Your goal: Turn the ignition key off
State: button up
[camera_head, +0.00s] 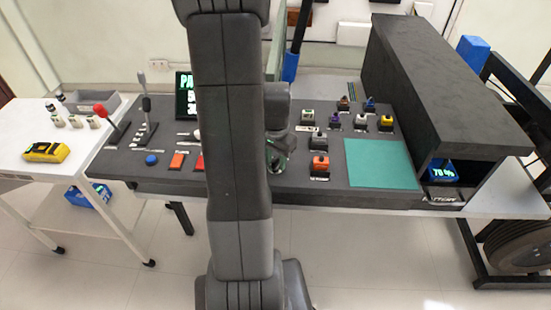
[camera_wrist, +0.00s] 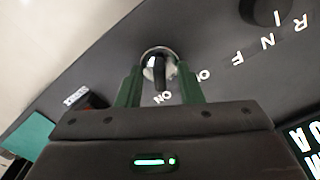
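The ignition key (camera_wrist: 157,72) is a dark key with a lighter edge, set in a round silver lock (camera_wrist: 158,52) on the grey panel, in the wrist view. White "ON" lettering stands below it, and a second, partly covered label is to its right. My gripper (camera_wrist: 158,78) has its two green fingers on either side of the key. A gap shows between the fingers and the key, so it looks open around it. In the head view my arm hides the key and most of my gripper.
The console (camera_head: 330,197) carries two levers on the left, several coloured switches on the right and a teal pad (camera_head: 380,163). A dark shelf housing (camera_head: 440,85) rises at the right. A white cart with a yellow device (camera_head: 46,152) stands at the left.

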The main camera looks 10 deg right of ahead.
grip_shut()
jog(key=n+b, duration=0.1)
jog(key=n, duration=0.4)
jog(key=shift+n, duration=0.4)
jog(key=n, duration=0.6)
jog(key=shift+b, duration=0.3)
dwell(0.4)
grip_release()
